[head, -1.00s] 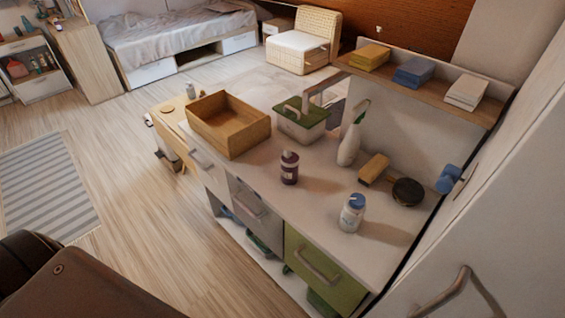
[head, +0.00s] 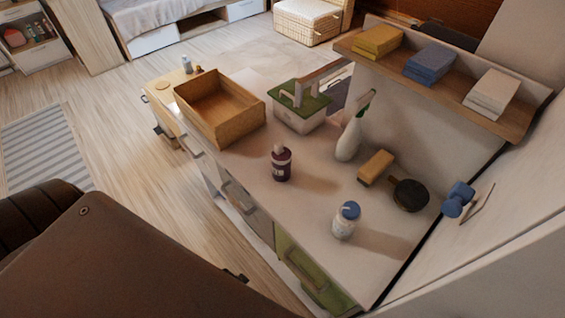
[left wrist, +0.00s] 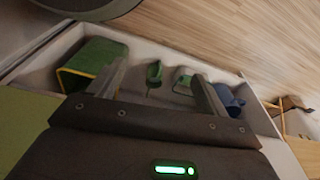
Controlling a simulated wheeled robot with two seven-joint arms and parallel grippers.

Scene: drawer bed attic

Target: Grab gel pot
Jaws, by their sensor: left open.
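A white pot with a blue lid (head: 345,220) stands upright near the front right of the white counter (head: 250,195). A dark purple bottle with a pale label (head: 281,163) stands upright to its left and farther back. Which one is the gel pot, I cannot read from a label. In the left wrist view my left gripper (left wrist: 160,85) is open, with nothing between its fingers. It faces a low open compartment (left wrist: 215,73) holding a green bin (left wrist: 92,62) and a blue item (left wrist: 230,99). In the head view its fingers are mostly hidden. My right gripper is not in view.
On the counter are a wooden box (head: 222,108), a green-lidded caddy (head: 301,112), a spray bottle (head: 349,140), a yellowish brush block (head: 376,167) and a dark round item (head: 411,195). A wooden shelf (head: 440,88) holds folded cloths. Blue dumbbell-like item (head: 458,198) is at right.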

